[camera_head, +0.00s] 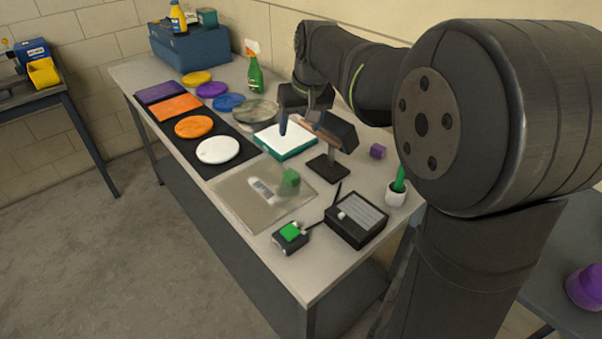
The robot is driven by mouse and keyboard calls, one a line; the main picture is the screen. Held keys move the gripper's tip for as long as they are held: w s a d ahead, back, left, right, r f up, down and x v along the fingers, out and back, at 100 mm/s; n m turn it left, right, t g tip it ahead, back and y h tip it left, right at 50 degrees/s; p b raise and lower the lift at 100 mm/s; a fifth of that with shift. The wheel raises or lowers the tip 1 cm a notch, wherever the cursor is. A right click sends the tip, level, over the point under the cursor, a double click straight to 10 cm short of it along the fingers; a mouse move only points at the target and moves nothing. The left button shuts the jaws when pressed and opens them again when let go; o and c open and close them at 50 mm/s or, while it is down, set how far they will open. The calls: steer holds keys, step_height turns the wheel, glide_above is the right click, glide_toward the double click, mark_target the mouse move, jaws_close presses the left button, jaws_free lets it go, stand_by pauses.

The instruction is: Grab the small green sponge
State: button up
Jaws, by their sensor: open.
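A small green block (290,179) that looks like the sponge sits on a clear sheet or tray (232,196) near the middle of the table. A second green piece (291,231) is flatter and sits on top of a small black box nearer the front edge; I cannot tell for sure which one is the sponge. My gripper (296,116) is open and points down beside the white-topped teal box, farther back than both green pieces. It is apart from them. Its fingertips are small and partly hidden among nearby objects.
A dark stand with a brown-and-black head (335,132) stands close to my gripper. A black box with a grey top (356,220), a white pot (397,193) and a purple cube (377,151) lie right. Colored discs (194,127) and a green spray bottle (255,76) are farther back.

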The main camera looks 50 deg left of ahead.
step_height(320, 180, down, 3)
steer(key=w+a+n, duration=0.1)
steer(key=w+n, duration=0.1)
steer(key=n, duration=0.2)
glide_toward(292, 174)
steer(key=shift+g, duration=0.3)
steer(key=x, duration=0.9)
steer(key=shift+w+a+f, duration=0.15)
steer(key=shift+w+f, duration=0.05)
steer(key=shift+w, duration=0.05)
steer(key=c, duration=1.1)
